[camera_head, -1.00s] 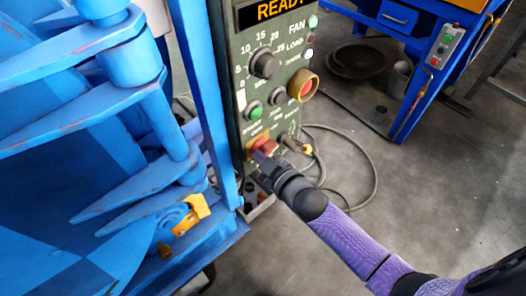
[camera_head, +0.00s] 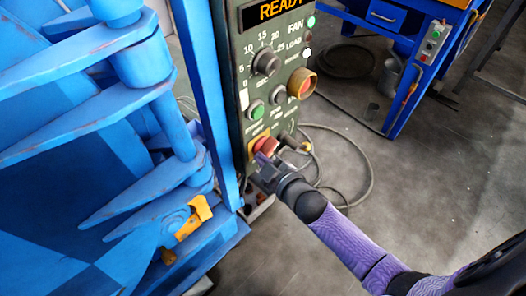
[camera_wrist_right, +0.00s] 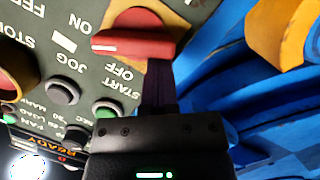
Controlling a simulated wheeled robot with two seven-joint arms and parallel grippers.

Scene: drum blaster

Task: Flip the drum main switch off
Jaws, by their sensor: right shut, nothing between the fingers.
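The main switch is a red handle on a yellow plate, low on the dark green control panel (camera_head: 285,120). In the head view the red switch (camera_head: 265,145) is partly hidden by my right gripper (camera_head: 262,160). In the right wrist view the red handle (camera_wrist_right: 125,43) lies crosswise, with the ON label above its left part and OFF below it. My right gripper (camera_wrist_right: 159,70) is shut and empty, its fingertips right at the handle's right end. I cannot tell whether they touch it. My left gripper is not in view.
A green button (camera_head: 256,110), a black knob (camera_head: 265,62) and a red emergency stop (camera_head: 302,83) sit higher on the panel. The blue drum machine (camera_head: 110,190) stands close on the left. A cable (camera_head: 369,185) lies on the floor, which is mostly clear at right.

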